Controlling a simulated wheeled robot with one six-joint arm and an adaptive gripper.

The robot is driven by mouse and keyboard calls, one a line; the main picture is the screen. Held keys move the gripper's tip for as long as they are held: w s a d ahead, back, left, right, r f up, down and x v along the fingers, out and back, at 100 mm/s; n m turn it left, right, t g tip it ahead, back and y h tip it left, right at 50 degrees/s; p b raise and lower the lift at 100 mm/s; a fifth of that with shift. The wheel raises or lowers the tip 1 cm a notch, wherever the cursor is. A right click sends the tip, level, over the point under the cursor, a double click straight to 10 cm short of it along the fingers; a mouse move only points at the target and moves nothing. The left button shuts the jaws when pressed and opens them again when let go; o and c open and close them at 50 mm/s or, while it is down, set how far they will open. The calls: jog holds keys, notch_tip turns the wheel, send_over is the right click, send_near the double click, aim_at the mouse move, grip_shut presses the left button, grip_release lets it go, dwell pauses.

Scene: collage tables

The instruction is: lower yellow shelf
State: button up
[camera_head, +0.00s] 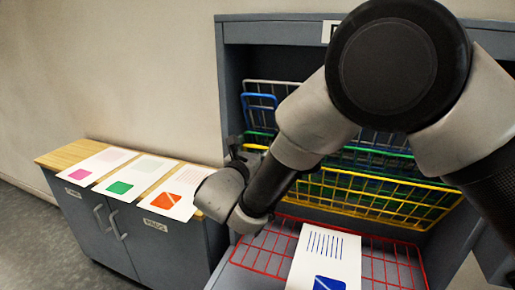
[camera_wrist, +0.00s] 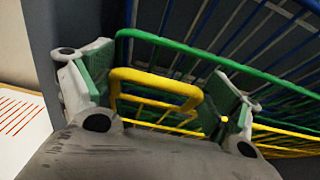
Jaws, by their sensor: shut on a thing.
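The yellow wire shelf (camera_head: 385,209) spans the cabinet above the red shelf, its mesh sloping; its exact angle is hard to tell. Its yellow loop handle (camera_wrist: 155,82) lies between my fingers in the wrist view. My gripper (camera_wrist: 158,90) is shut on this handle, one green-padded finger at each side. In the head view my gripper (camera_head: 240,152) is at the left end of the yellow shelf, partly hidden behind my wrist. My arm covers part of the shelf.
The red shelf (camera_head: 270,262) lies lowered below, with a printed sheet (camera_head: 326,250) on it. Green (camera_head: 375,160) and blue (camera_head: 262,98) wire shelves stand above and behind. A wooden-topped side cabinet (camera_head: 66,154) with several printed sheets stands at left.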

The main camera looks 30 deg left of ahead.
jog(key=s+d+f, duration=0.1)
jog(key=s+f, duration=1.6)
jog(key=f, duration=0.4)
jog(key=shift+s+d+f, duration=0.15)
jog(key=shift+d+f, duration=0.15)
jog(key=f, duration=0.1)
jog(key=f+t, duration=0.1)
jog(key=f, duration=0.1)
jog(key=f+t, duration=0.1)
jog(key=f, duration=0.1)
jog(key=shift+s+f+y, duration=0.2)
jog(key=shift+s+y, duration=0.1)
jog(key=shift+s, duration=0.1)
jog(key=shift+d+f+t, duration=0.1)
jog(key=shift+f+t, duration=0.2)
jog(key=shift+f, duration=0.65)
jog(key=shift+c, duration=0.5)
jog(key=o, duration=1.2)
jog(key=shift+o, duration=0.2)
jog(key=shift+w, duration=0.1)
